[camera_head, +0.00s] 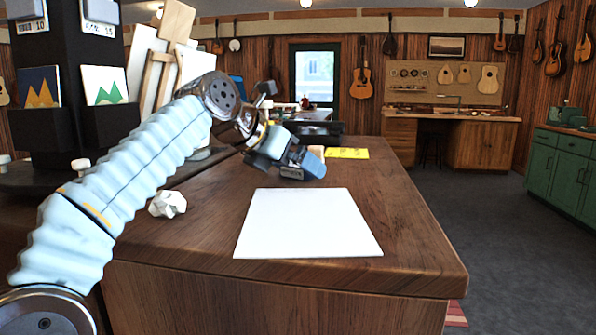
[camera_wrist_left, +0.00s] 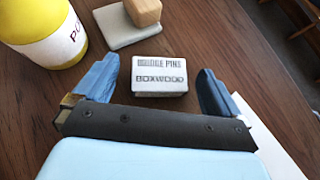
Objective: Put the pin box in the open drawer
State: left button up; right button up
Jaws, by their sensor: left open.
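The fingers are open, with a gap on each side of the box. In the head view my left gripper (camera_head: 298,163) is low over the counter, beyond the white sheet, and largely hides the box. No open drawer shows in either view. My right gripper is not in view.
A white sheet (camera_head: 306,222) lies on the near counter (camera_head: 420,262). In the wrist view a yellow bottle (camera_wrist_left: 40,30) and a wooden block on a grey base (camera_wrist_left: 128,24) stand close beyond the box. A white faceted object (camera_head: 167,204) is at left. Green cabinets (camera_head: 560,165) stand far right.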

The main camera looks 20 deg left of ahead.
pick_arm(q)
jog(key=shift+r, duration=0.1)
jog(key=c, duration=1.4)
